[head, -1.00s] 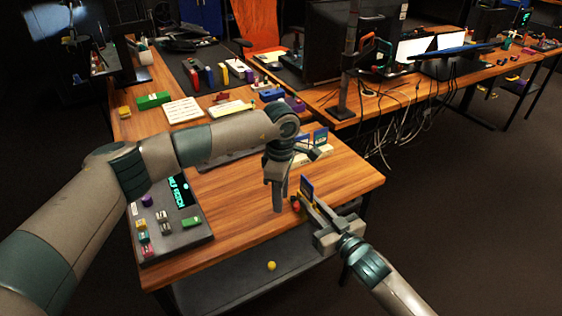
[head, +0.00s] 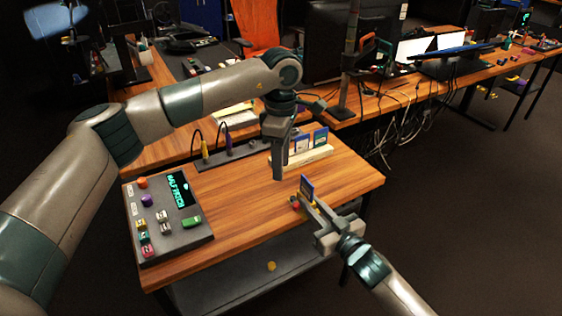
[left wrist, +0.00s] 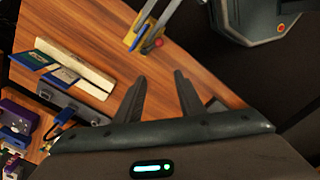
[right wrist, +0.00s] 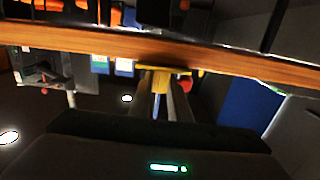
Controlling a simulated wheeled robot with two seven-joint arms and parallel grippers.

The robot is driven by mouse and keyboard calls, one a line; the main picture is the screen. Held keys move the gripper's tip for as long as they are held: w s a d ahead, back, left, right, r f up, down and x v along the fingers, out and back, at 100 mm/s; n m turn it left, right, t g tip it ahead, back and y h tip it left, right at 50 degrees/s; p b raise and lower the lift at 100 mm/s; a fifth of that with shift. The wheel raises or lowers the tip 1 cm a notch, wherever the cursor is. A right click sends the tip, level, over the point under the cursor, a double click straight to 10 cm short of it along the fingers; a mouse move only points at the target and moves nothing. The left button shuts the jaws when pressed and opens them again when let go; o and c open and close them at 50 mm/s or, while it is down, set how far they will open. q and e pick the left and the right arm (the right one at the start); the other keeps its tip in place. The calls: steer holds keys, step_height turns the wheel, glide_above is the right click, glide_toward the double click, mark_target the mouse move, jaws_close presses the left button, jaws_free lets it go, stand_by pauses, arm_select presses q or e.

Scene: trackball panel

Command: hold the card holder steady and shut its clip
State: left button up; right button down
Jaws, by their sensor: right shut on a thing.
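The card holder (head: 299,197) is a small yellow piece near the table's front right edge, with a blue card (head: 307,185) standing in it. A red part (head: 295,205) sits at its side; whether this is the clip, and whether the clip is shut, I cannot tell. The yellow holder (left wrist: 130,41) and red part (left wrist: 158,43) also show in the left wrist view. My right gripper (head: 310,204) is shut on the holder from the front; its fingers reach the yellow base (right wrist: 165,70) in the right wrist view. My left gripper (head: 279,177) is open and empty, above and behind the holder.
A dark panel (head: 166,238) with buttons and a lit screen lies at the left. A pale rack (head: 303,157) with blue cards stands behind my left gripper. A yellow ball (head: 271,266) is on the shelf below. The middle of the tabletop is clear.

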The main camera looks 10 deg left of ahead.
arm_select(q)
jaws_close()
steer(key=s+a+f+n+t+h, duration=0.1)
steer(key=s+a+n+t, duration=0.1)
steer(key=s+n, duration=0.6)
steer(key=shift+s+f+n+h, duration=0.25)
steer(key=shift+f+n+h, duration=0.15)
steer(key=shift+n, duration=1.5)
